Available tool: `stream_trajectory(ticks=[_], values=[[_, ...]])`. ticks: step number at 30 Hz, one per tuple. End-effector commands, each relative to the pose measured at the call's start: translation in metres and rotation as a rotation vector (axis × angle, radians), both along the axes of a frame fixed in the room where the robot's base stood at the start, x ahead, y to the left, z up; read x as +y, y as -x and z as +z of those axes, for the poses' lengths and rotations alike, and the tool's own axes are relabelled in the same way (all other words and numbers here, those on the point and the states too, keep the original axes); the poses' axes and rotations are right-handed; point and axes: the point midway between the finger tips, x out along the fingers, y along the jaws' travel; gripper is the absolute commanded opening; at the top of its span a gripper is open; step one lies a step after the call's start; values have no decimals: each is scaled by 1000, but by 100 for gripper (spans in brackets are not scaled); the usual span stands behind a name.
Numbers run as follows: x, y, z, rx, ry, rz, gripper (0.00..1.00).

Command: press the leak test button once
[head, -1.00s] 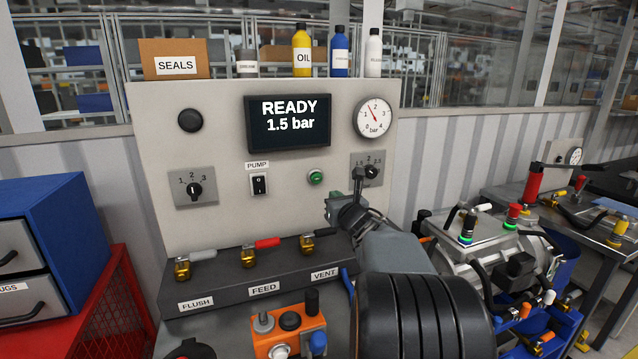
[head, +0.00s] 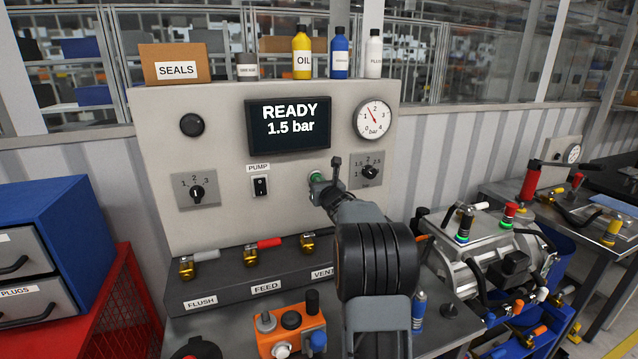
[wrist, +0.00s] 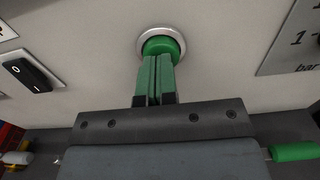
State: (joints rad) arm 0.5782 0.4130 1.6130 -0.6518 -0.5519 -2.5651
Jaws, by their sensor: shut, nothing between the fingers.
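The green round button (wrist: 160,47) with its pale metal ring shows in the wrist view, straight ahead of my gripper (wrist: 155,62). The two green fingers are shut together with nothing between them. Their tips overlap the lower part of the button in the wrist view; I cannot tell whether they touch it or stop just short. In the head view my gripper (head: 318,181) covers most of the button. The display (head: 289,127) reads READY 1.5 bar. No label for the button is visible.
The pump switch (head: 260,186) is left of the button and a pressure selector knob (head: 370,171) is close on its right. Several brass valves, one of them the feed valve (head: 251,257), stand on the ledge below. A gauge (head: 374,119) is above right.

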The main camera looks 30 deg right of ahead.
Motion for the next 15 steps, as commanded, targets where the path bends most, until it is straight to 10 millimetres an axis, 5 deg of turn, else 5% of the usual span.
stream_trajectory(ticks=[15], values=[[-1, -13, -4, -1, 2, 5, 0]])
